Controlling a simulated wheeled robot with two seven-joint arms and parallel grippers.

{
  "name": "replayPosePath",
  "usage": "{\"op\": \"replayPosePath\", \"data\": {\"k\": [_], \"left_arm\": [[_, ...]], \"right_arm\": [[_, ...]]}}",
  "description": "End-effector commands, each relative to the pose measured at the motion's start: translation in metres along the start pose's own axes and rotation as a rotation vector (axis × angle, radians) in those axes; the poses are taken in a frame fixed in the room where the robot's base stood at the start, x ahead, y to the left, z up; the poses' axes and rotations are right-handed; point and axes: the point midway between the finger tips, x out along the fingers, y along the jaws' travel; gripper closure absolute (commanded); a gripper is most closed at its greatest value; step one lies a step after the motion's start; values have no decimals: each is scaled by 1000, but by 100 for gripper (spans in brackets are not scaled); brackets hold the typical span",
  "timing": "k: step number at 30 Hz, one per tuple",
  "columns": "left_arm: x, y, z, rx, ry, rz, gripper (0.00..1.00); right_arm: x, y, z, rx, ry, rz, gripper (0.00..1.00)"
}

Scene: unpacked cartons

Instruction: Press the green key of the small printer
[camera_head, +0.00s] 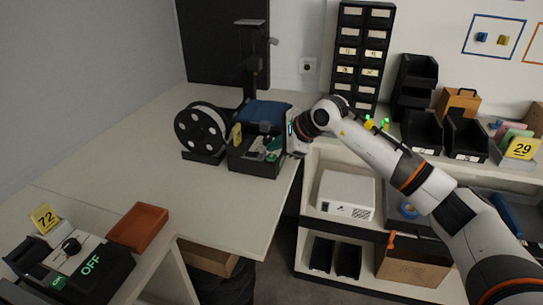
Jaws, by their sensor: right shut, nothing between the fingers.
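A black device with a green "OFF" marking (91,265) sits at the lower left; it looks like the small printer, though I cannot be sure. A small green patch (55,283) on its left part may be the green key. My left gripper is not in view.
A brown tray (138,227) lies near the "72" sign (44,218). The table's middle (200,200) is clear. A shelf with a white box (346,195) is at right.

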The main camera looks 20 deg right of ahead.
Motion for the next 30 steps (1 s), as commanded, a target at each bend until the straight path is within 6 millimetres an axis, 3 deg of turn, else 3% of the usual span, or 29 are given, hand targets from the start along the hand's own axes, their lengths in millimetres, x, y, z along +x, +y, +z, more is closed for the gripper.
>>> {"op": "replayPosePath", "data": {"k": [30], "left_arm": [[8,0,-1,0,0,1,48]], "right_arm": [[6,-4,4,0,0,0,100]]}}
